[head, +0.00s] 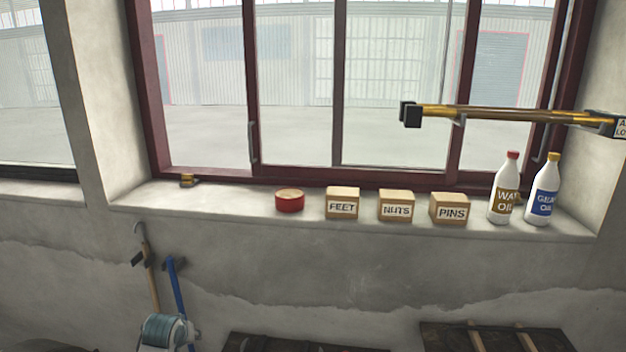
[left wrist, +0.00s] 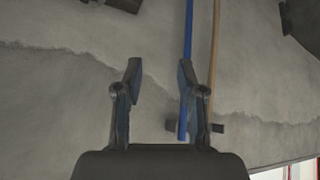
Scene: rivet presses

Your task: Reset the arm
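My left gripper (left wrist: 160,72) shows in the left wrist view with its two fingers apart and only bare wall between them. A blue-handled tool (left wrist: 188,28) and a wooden-handled tool (left wrist: 212,50) are beyond its right finger; I cannot tell how far away. A yellow and dark bar (head: 510,114) with black end blocks crosses the right window in the head view. Its right end carries a white label cut off by the picture edge. I cannot tell whether this bar is the arm the task names.
A windowsill (head: 240,207) holds a red tin (head: 289,201), boxes marked FEET (head: 342,203), NUTS (head: 396,206) and PINS (head: 449,208), and two oil bottles (head: 504,190) (head: 543,192). A teal and white rounded object (head: 166,332) is at lower left.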

